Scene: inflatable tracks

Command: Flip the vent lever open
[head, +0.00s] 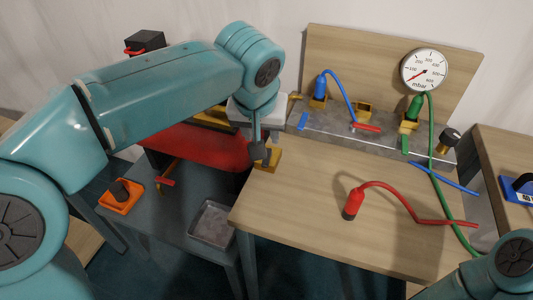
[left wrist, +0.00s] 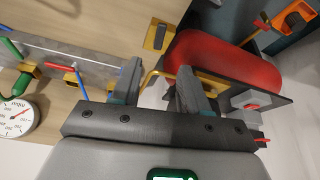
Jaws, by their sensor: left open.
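My left gripper (head: 262,150) points down at the table's left edge, left of the manifold. In the left wrist view its jaws (left wrist: 160,84) are apart, with a gold bar (left wrist: 152,78) showing between or behind them. Contact cannot be told. My right gripper is out of view.
A red cylinder (head: 205,143) lies left of the table, partly hidden by my left arm. A gold block (head: 268,160) sits at the table's left edge. A red plug with hose (head: 353,203) lies on the tabletop. A gauge (head: 424,69) stands behind. The table's middle front is clear.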

